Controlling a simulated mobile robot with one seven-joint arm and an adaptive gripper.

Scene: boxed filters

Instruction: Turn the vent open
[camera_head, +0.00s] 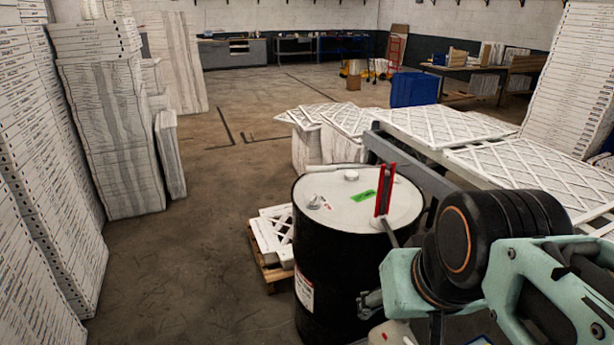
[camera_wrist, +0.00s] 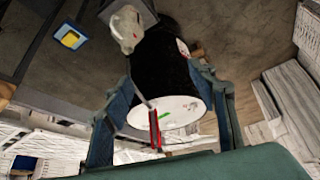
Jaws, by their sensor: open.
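A black drum (camera_head: 320,265) stands upright, with a white lid (camera_head: 335,205) bearing small caps and a green label (camera_head: 363,196). A narrow upright red piece (camera_head: 384,190) shows at the lid's right, with a grey rod at its lower end. I cannot tell for certain whether this is the vent. In the wrist view, the drum (camera_wrist: 165,65) appears upside down, with the red piece (camera_wrist: 155,130) over its lid. My gripper (camera_wrist: 165,100) is open, its blue-green fingers framing the lid and red piece. In the head view my arm hides the drum's right side.
White filters (camera_head: 440,125) lie on the right, behind the drum. Tall filter stacks (camera_head: 110,120) line the left, and another (camera_head: 572,80) stands at the right. A low pallet (camera_head: 272,268) sits beside the drum. Floor (camera_head: 190,260) between the left stacks and drum is clear.

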